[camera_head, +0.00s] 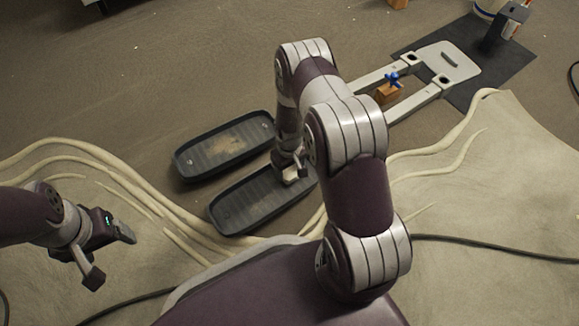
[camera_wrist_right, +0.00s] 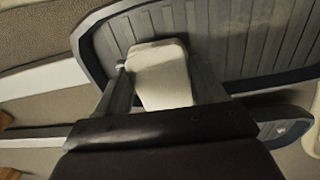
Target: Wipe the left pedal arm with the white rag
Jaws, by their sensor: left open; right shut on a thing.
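My right gripper (camera_head: 291,172) is shut on the white rag (camera_head: 295,176), over the upper right end of the nearer black pedal (camera_head: 243,208). In the right wrist view the rag (camera_wrist_right: 160,78) is a pale folded pad between the two fingers, over the ribbed pedal tray (camera_wrist_right: 245,38); I cannot tell whether they touch. The farther pedal (camera_head: 190,160) has a tan dirt patch. Two pale pedal arms, an upper one (camera_head: 372,80) and a lower one (camera_head: 416,101), run towards the upper right; my right arm hides their near parts. My left gripper (camera_head: 108,256) is open and empty.
A pale end frame (camera_head: 447,62) joins the arms on a dark mat (camera_head: 510,68). An orange block (camera_head: 387,94) with a blue knob (camera_head: 393,79) sits between them. Pale root-like ridges (camera_head: 150,205) and a black cable (camera_head: 490,250) cross the ground.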

